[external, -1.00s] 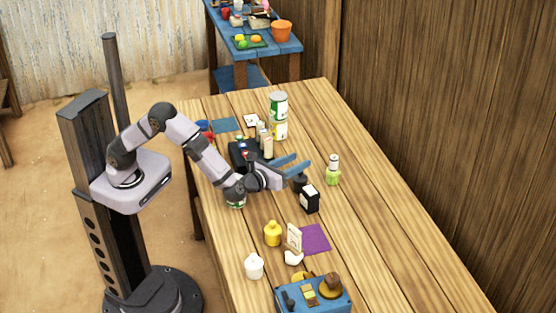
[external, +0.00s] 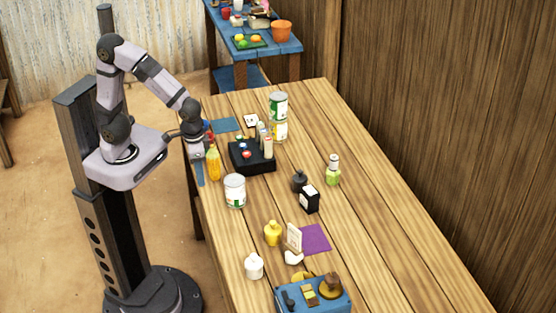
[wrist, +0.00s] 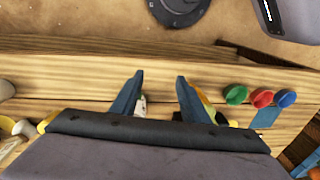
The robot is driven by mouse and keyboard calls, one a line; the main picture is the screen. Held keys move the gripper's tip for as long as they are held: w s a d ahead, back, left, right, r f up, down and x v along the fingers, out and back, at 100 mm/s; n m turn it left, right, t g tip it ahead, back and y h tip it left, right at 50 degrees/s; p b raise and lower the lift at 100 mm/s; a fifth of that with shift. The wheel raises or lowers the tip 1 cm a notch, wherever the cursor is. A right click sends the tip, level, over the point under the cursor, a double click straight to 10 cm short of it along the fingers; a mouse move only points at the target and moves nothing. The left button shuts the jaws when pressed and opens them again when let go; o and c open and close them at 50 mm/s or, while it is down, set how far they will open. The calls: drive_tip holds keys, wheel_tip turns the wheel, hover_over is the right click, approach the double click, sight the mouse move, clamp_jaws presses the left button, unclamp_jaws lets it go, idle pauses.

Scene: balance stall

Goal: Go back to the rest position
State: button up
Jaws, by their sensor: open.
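My gripper (external: 199,172) hangs fingers-down at the table's left edge in the external view, close to my column. It is beside a yellow-orange bottle (external: 213,163); I cannot tell whether they touch. In the wrist view my gripper (wrist: 160,76) has its two blue fingers apart, with nothing clearly held between them. A small whitish-green thing and a yellow thing show partly behind the fingers. My arm is folded up, its elbow raised above my shoulder.
The wooden table (external: 370,235) holds a black box (external: 252,156), a white-green can (external: 235,190), stacked cans (external: 278,105), a black jar (external: 299,181), a green bottle (external: 333,172) and a blue device (external: 314,297). Green, red (wrist: 262,98) and blue round things show in the wrist view. The table's right side is clear.

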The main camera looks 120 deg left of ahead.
drive_tip(key=s+d+f+m+h+b, duration=0.1)
drive_tip(key=s+d+f+m+b, duration=0.3)
drive_tip(key=f, duration=0.4)
drive_tip(key=s+d+f+m+b, duration=0.2)
drive_tip(key=d+f+m+b, duration=0.15)
drive_tip(key=f+b, duration=0.4)
wheel_tip(320, 180, up, 17)
drive_tip(key=p, duration=1.8)
drive_tip(key=shift+w+a+r+m+p, duration=0.15)
drive_tip(key=shift+a+r+m+p, duration=0.05)
drive_tip(key=shift+a+m+p, duration=0.15)
